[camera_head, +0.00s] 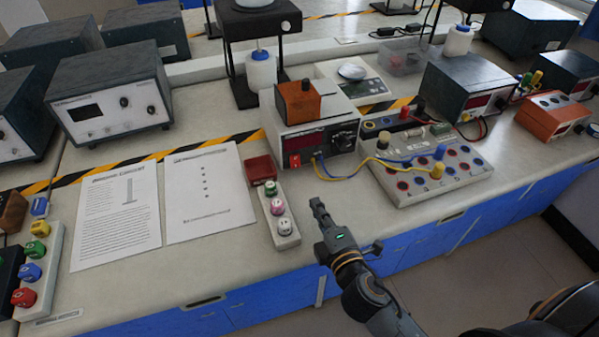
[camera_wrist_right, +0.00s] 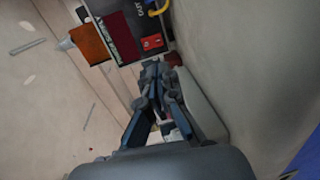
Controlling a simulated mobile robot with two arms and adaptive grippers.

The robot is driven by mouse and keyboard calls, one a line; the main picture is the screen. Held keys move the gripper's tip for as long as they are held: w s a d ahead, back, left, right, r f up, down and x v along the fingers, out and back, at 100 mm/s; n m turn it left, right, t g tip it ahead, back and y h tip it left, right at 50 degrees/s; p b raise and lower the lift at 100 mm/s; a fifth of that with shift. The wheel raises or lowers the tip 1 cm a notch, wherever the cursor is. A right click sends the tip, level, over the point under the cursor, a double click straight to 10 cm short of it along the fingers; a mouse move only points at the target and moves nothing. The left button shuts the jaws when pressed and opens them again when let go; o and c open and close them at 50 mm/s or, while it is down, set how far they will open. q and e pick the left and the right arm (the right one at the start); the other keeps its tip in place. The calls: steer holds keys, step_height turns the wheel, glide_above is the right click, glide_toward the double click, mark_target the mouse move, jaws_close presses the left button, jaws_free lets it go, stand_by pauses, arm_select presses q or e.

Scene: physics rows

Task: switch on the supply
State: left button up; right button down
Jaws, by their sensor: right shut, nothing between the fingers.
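The supply (camera_head: 339,122) is a pale box on the bench with a dark front, a dark red display (camera_head: 308,143) and a knob at its right. A red switch (camera_head: 295,161) sits at the lower left of its front. No digits are readable on the display. In the right wrist view, the supply's front (camera_wrist_right: 112,18) and the red switch (camera_wrist_right: 152,42) show just beyond the fingertips. My right gripper (camera_head: 317,204) is shut and empty, in front of the supply and below the switch in the head view, apart from it. My left gripper is not in view.
An orange block (camera_head: 298,101) stands on the supply. Yellow and blue leads run from its front to a circuit board (camera_head: 437,190) at right. A white strip with several coloured knobs (camera_head: 286,243) lies left of my gripper. Two paper sheets (camera_head: 208,200) lie further left.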

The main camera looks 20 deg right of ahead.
mark_target(296, 167)
steer(key=w, duration=0.4)
steer(key=w+f+p, duration=0.1)
steer(key=w, duration=0.7)
steer(key=shift+w+a+f, duration=0.2)
steer(key=shift+f, duration=0.1)
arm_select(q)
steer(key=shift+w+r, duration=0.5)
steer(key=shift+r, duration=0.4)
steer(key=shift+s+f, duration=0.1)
arm_select(e)
steer(key=shift+w+f+b, duration=0.1)
steer(key=shift+f+b, duration=0.2)
steer(key=shift+b, duration=0.4)
steer(key=shift+w+r+t+b, duration=0.1)
steer(key=shift+t+b, duration=0.2)
steer(key=shift+b, duration=0.05)
steer(key=shift+r+p, duration=0.2)
steer(key=shift+p, duration=0.1)
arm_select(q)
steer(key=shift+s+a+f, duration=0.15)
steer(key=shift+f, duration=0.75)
arm_select(e)
steer(key=s, duration=0.8)
steer(key=s+r, duration=0.1)
steer(key=s, duration=0.3)
steer(key=shift+d, duration=0.2)
steer(key=shift+f, duration=0.1)
